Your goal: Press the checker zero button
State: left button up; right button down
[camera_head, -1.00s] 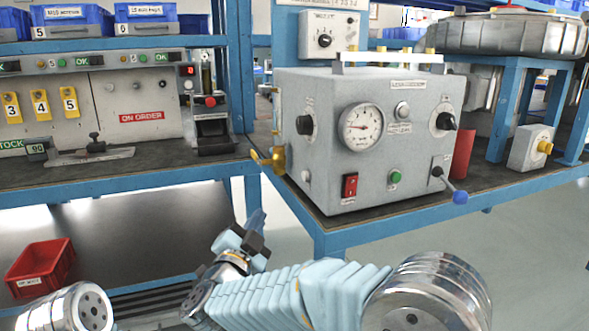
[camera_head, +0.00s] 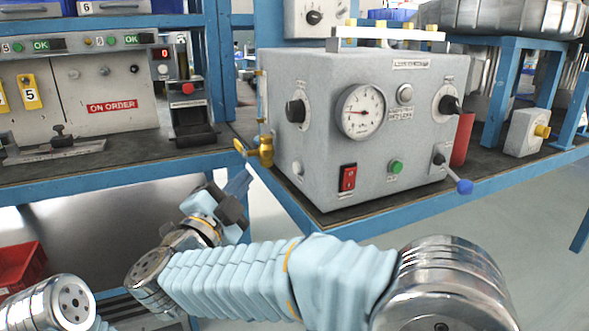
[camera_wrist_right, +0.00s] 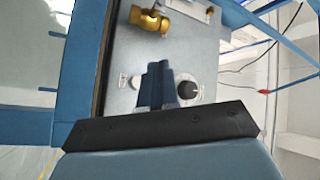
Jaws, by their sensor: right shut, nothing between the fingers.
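The grey checker box (camera_head: 330,190) stands on a blue-framed bench, with a dial gauge (camera_head: 361,111) on its front. The front also carries a pale round button (camera_head: 405,94), a green button (camera_head: 396,167) and a red switch (camera_head: 348,178). Its left side has a black knob (camera_head: 295,111) and a small pale button (camera_head: 297,167). I cannot read which button is zero. My right gripper (camera_head: 239,184) is shut and empty, left of the box and apart from it. In the right wrist view its fingers (camera_wrist_right: 157,80) point at a panel with the pale button (camera_wrist_right: 135,82) and knob (camera_wrist_right: 187,90). My left gripper is out of view.
A brass valve (camera_head: 264,151) sticks out at the box's left edge. A lever with a blue ball (camera_head: 464,187) projects at the front right. A tester with a red display (camera_head: 190,110) stands on the left bench. A red bin (camera_head: 18,268) is at lower left.

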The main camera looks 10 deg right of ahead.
aim_at(297, 168)
jog(key=w+d, duration=0.2)
jog(key=d, duration=0.4)
jog(key=shift+b, duration=0.45)
jog(key=shift+d, duration=0.1)
dwell(1.5)
jog(key=shift+w+d, duration=0.15)
jog(key=shift+d, duration=0.25)
jog(key=shift+w+d+b, duration=0.1)
jog(key=shift+d+b, duration=0.25)
jog(key=shift+d, duration=0.05)
dwell(0.7)
jog(key=shift+a, duration=0.15)
jog(key=shift+s+a, duration=0.25)
jog(key=shift+a, duration=0.35)
